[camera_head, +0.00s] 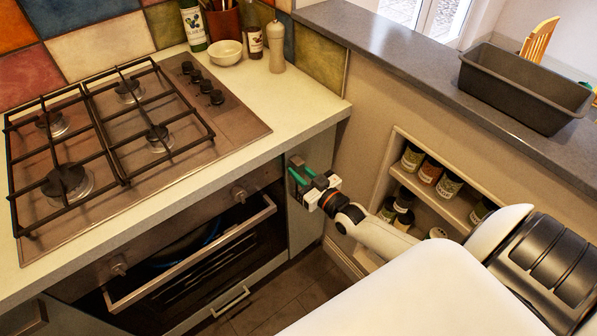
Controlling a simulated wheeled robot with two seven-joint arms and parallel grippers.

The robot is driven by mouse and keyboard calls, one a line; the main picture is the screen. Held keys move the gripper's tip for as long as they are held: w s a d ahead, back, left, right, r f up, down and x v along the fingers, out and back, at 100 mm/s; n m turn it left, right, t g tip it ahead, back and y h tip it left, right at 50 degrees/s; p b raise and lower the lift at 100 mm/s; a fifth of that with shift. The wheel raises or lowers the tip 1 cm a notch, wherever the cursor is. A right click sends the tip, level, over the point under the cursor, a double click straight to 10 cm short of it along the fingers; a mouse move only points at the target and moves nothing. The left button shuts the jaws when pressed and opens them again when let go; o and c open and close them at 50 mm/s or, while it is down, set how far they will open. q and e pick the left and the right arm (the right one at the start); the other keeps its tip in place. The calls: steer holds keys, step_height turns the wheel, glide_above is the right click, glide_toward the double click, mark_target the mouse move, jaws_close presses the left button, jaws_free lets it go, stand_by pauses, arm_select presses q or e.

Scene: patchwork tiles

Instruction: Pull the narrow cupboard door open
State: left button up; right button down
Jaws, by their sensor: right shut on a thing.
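The narrow cupboard door (306,224) is a grey-green panel between the oven and the wall, under the counter's right end. It looks closed or nearly so; I cannot tell if there is a gap. My right gripper (303,177) is at the upper part of this door, its green-tipped fingers shut on the door's handle. The handle itself is mostly hidden by the fingers. My left gripper is not in view.
The oven (190,262) with its bar handle stands left of the narrow door. A gas hob (110,150) is on the counter (290,118). A wall niche with several jars (430,172) is close to my right arm. A dark tray (525,87) stands on the ledge.

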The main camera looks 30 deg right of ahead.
steer(key=shift+s+d+f+n+y, duration=0.2)
steer(key=shift+s+n+y, duration=0.1)
steer(key=shift+s+y, duration=0.15)
steer(key=s+d+r+n+y, duration=0.1)
steer(key=s+d+n+y, duration=0.1)
steer(key=s+d, duration=0.7)
steer(key=shift+s+d+g+y, duration=0.3)
steer(key=shift+d+y, duration=0.25)
steer(key=shift+d, duration=0.4)
steer(key=shift+w, duration=0.1)
steer(key=c, duration=1.2)
jaws_free()
steer(key=shift+w, duration=0.1)
steer(key=shift+f, duration=0.15)
steer(key=shift+a+f, duration=0.15)
